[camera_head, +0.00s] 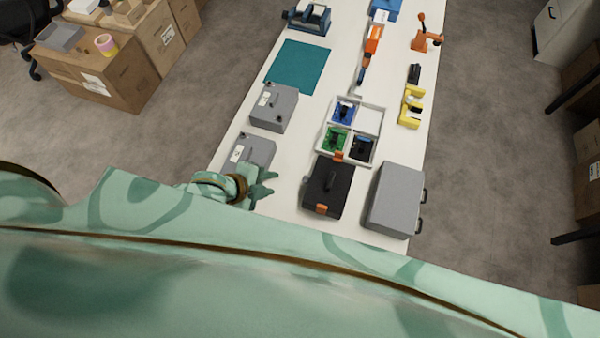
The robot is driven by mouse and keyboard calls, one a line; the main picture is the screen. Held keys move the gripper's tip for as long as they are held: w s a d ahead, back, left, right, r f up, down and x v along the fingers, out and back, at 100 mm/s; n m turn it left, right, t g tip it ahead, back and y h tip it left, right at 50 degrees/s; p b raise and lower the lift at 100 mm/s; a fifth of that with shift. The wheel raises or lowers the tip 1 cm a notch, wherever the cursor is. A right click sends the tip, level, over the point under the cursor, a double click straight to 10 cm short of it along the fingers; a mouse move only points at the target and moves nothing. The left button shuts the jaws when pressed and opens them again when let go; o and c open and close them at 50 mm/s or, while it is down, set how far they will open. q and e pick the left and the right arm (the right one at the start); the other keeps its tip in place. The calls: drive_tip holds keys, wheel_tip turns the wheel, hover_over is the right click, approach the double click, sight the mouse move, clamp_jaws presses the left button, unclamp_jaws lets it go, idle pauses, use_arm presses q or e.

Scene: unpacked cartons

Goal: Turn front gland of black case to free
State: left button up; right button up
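The black case (342,192) lies on the white table in the near part of the head view. It has a dark handle on top. An orange part (321,209) sits at its near edge, and another orange part (338,156) shows at its far edge. Which way either part is turned is too small to tell. My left gripper (270,183) is left of the case, apart from it, with its fingers spread and pointing right. Nothing shows between the fingers. My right gripper is not in view.
Grey boxes (274,108) stand along the table's left side, one (257,150) right behind my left gripper. A large grey case (397,198) stands right of the black case. A white divided tray (370,120) with boards lies beyond. Bare table (290,187) shows between gripper and case.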

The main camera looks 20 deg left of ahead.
use_arm(q)
drive_tip(key=b+x, duration=0.4)
drive_tip(key=x, duration=1)
drive_tip(key=shift+f, duration=0.1)
drive_tip(key=shift+d, duration=0.1)
clamp_jaws()
